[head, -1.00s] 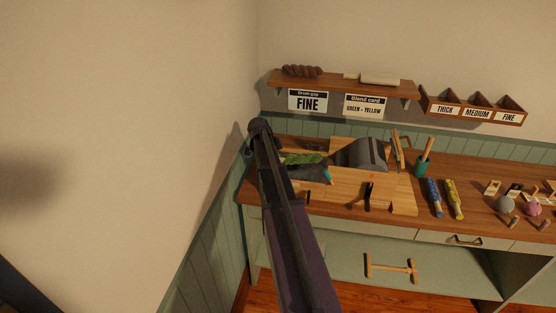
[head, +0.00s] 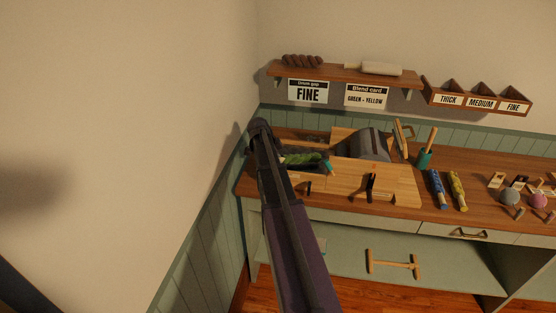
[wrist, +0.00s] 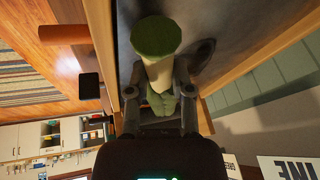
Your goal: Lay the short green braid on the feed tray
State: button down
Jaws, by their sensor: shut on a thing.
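The short green braid (head: 303,158) shows in the head view at the left end of the bench, left of the grey drum. In the wrist view its green end (wrist: 158,36) and cream band (wrist: 159,72) stick out beyond my gripper (wrist: 158,92). My gripper is shut on the braid, one finger on each side. A grey surface (wrist: 205,22), which looks like the feed tray, lies behind the braid. I cannot tell whether they touch. My arm hides part of this area in the head view.
The grey drum (head: 372,144) stands right of the braid on a wooden board (head: 402,190). The shelf (head: 345,74) hangs above; the wall is close on the left.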

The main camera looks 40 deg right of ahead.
jog(key=shift+c, duration=2.2)
grip_release()
jog(key=shift+r, duration=0.15)
